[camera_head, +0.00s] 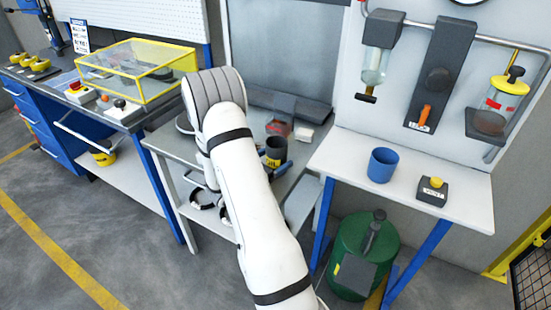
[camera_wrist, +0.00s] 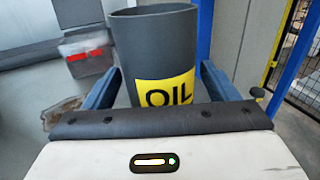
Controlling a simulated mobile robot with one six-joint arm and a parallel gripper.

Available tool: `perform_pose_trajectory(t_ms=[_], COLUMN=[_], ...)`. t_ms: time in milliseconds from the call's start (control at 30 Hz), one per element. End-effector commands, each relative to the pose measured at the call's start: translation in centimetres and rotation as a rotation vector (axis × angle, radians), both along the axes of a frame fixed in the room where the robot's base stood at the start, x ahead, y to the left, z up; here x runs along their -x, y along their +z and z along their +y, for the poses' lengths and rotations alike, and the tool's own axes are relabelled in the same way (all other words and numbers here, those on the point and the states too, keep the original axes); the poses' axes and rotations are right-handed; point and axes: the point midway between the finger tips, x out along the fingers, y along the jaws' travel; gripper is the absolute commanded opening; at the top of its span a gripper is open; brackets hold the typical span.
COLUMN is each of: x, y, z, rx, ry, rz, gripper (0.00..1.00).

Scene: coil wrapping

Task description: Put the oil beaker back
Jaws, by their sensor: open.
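The oil beaker (camera_wrist: 152,45) is a dark grey cup with a yellow OIL label. It stands between the two blue fingers of my gripper (camera_wrist: 162,72) in the wrist view. The fingers are open, one on each side of the beaker, and I cannot tell whether either touches it. In the head view the beaker (camera_head: 276,147) is upright at the grey workbench (camera_head: 166,141), beyond the end of my arm. My arm hides part of the bench, and the beaker's base is hard to make out.
A white table (camera_head: 335,158) on the right carries a blue cup (camera_head: 382,165) and a small box with a yellow button (camera_head: 432,190). Dispensers hang above it. A green drum (camera_head: 352,250) stands underneath. A clear box with red (camera_wrist: 88,57) lies left of the beaker.

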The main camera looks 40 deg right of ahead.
Motion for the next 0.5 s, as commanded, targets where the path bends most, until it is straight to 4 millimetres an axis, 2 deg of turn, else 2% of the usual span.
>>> perform_pose_trajectory(t_ms=[167,267,500], x=[0.0,0.0,0.4], y=[0.5,0.2,0.2], z=[0.2,1.8,7.2], rx=[0.0,0.0,0.0], ry=[0.001,0.004,0.006], rz=[0.0,-0.001,-0.001], gripper=[0.8,0.8,0.8])
